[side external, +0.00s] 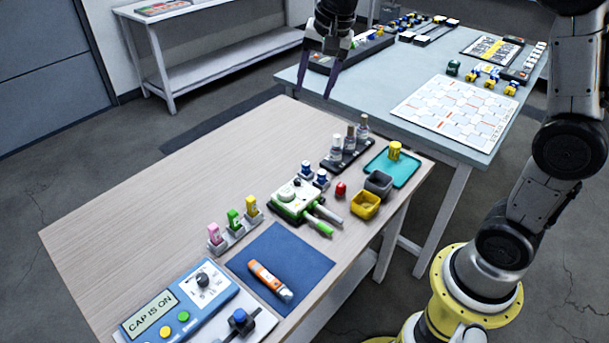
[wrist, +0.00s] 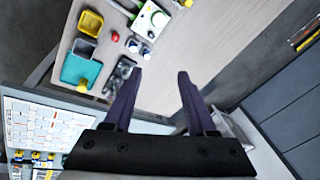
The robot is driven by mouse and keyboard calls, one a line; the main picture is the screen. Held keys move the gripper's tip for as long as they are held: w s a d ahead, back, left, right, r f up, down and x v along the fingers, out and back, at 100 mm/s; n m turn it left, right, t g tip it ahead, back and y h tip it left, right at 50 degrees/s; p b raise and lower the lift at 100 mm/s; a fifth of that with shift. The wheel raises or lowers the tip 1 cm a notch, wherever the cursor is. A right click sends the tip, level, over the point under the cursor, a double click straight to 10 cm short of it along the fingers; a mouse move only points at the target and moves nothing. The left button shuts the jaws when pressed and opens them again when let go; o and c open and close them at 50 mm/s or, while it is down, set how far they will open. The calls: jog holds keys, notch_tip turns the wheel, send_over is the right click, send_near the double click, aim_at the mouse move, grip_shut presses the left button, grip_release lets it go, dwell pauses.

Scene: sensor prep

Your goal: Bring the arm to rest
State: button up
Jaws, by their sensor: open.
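My gripper (side external: 329,88) is open and empty. In the side external view it hangs high near the back edge of the wooden table, in front of the grey-blue table. In the wrist view its two dark fingers (wrist: 161,76) are spread apart with nothing between them. The wooden table (side external: 150,200) lies below, and its bare top also shows in the wrist view (wrist: 215,30). No object touches the fingers.
A bottle rack (side external: 347,153), green-white device (side external: 294,201), teal tray (side external: 402,172), yellow bin (side external: 365,205), grey bin (side external: 379,183) and blue mat (side external: 310,255) crowd the wooden table's right and front. Its left part is clear. The grey-blue table (side external: 375,85) holds several items.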

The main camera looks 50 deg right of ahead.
jog(key=s+a+r+n+t, duration=0.1)
jog(key=s+r+n, duration=0.1)
jog(key=s, duration=0.5)
jog(key=s+a+r+n+t, duration=0.1)
jog(key=s+r+n, duration=0.15)
jog(key=s, duration=0.55)
jog(key=s+f+n, duration=0.7)
jog(key=s, duration=0.4)
jog(key=shift+f, duration=0.35)
